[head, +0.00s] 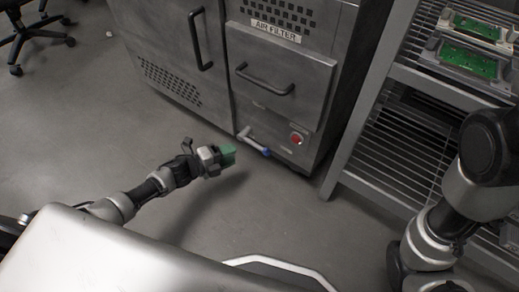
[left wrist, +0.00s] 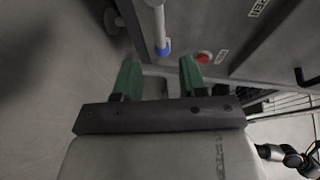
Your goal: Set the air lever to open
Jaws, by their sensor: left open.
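The air lever (head: 254,141) is a light grey bar with a blue tip, low on the front of the metal cabinet. In the left wrist view the lever (left wrist: 160,28) comes in from the top, its blue end above the gap between my fingers. My left gripper (head: 228,154) has green fingers and sits just left of and below the lever's blue tip in the head view. In the left wrist view my left gripper (left wrist: 158,78) is open with nothing between its fingers. My right gripper is out of view; only part of that arm shows at the right.
A red button (head: 297,138) sits right of the lever; it also shows in the left wrist view (left wrist: 203,57). A drawer labelled AIR FILTER (head: 280,85) is above. A wire shelf (head: 390,135) with green boards stands at the right.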

